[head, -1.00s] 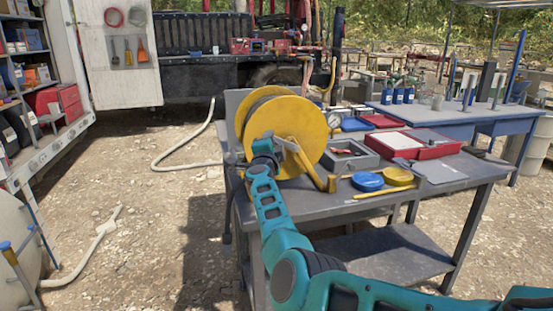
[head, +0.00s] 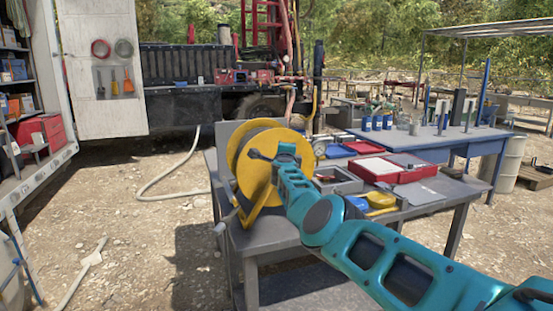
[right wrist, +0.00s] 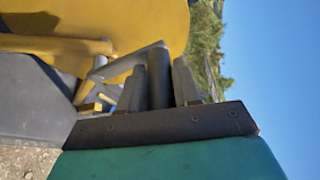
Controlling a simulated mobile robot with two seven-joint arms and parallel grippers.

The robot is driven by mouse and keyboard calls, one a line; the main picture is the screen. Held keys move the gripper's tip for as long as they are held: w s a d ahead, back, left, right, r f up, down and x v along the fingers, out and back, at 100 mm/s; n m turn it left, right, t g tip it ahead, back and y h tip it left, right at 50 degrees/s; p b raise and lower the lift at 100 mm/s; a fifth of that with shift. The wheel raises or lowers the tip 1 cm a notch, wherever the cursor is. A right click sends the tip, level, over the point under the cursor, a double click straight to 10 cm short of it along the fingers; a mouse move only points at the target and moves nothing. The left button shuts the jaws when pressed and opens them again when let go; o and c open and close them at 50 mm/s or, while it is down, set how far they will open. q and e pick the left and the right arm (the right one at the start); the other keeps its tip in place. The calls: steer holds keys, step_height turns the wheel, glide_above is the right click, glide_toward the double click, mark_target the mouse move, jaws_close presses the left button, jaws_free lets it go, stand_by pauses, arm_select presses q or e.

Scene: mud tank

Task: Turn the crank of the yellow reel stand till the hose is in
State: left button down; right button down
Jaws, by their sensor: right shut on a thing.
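The yellow reel stand (head: 250,185) is upright on the near grey table, at its left end. My right gripper (head: 262,156) is in front of the reel's face, its arm coming from the lower right. In the right wrist view my right gripper (right wrist: 160,88) is shut on the dark crank handle (right wrist: 159,72), with a finger on each side. A grey crank arm (right wrist: 125,63) runs from the handle toward the yellow reel. The pale hose (head: 165,180) lies in a bend on the ground left of the table. My left gripper is out of view.
A blue table (head: 480,145) stands behind. Gravel ground to the left is mostly open.

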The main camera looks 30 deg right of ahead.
steer(key=shift+s+d+r, duration=0.15)
steer(key=shift+d+r, duration=0.3)
steer(key=shift+d, duration=0.1)
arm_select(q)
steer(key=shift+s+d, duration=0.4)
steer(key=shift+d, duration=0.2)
arm_select(e)
steer(key=shift+s+d, duration=0.15)
steer(key=shift+d, duration=0.4)
steer(key=c, duration=0.9)
jaws_free()
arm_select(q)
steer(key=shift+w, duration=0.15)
arm_select(e)
steer(key=shift+f, duration=0.15)
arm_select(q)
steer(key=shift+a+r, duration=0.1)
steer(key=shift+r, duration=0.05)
arm_select(e)
steer(key=shift+a+f, duration=0.1)
steer(key=shift+a, duration=0.1)
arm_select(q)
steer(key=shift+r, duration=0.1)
arm_select(e)
steer(key=shift+a, duration=0.1)
